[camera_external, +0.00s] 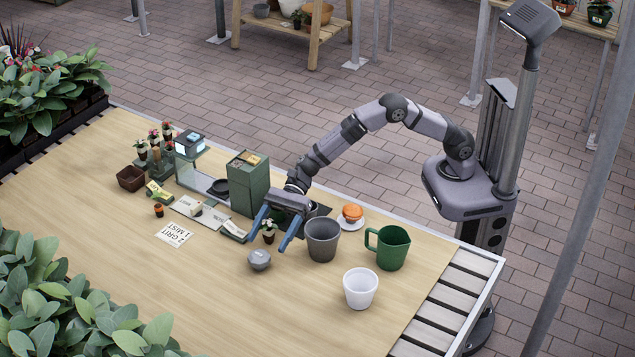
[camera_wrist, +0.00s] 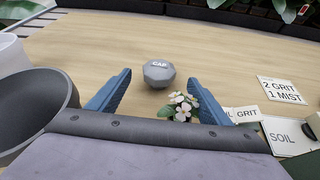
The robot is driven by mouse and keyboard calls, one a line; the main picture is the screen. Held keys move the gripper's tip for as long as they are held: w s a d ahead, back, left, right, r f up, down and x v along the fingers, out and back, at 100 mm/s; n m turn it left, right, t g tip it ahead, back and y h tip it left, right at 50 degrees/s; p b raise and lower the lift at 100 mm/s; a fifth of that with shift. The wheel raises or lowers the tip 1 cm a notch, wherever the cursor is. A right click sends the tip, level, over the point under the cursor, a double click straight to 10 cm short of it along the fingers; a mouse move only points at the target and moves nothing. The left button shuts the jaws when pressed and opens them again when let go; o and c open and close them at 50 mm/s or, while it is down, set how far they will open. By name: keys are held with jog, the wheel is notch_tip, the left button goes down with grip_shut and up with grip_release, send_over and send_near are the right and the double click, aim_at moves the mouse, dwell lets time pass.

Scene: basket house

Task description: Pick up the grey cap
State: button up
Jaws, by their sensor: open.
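The grey cap (camera_external: 259,259) is a small faceted grey piece lying on the wooden table, in front of my gripper. In the wrist view the cap (camera_wrist: 159,73) carries the label "CAP" and sits just beyond and between the fingertips, apart from both. My gripper (camera_external: 270,231) is open with two blue fingers and holds nothing. It also shows in the wrist view (camera_wrist: 160,88). A small white-flowered plant (camera_wrist: 180,105) stands close to the right finger in the wrist view, and in the external view the plant (camera_external: 269,229) is between the fingers.
A grey pot (camera_external: 322,240) stands close beside my gripper. A green mug (camera_external: 388,248) and a white pot (camera_external: 360,288) are further right. A green soil box (camera_external: 247,183) stands behind. The table in front of the cap is clear.

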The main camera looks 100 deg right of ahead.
aim_at(263, 250)
jog(key=shift+p+x, duration=0.5)
jog(key=shift+x, duration=1.85)
jog(key=shift+s+f, duration=0.1)
jog(key=shift+f, duration=0.05)
jog(key=shift+c, duration=0.2)
jog(key=c, duration=1.1)
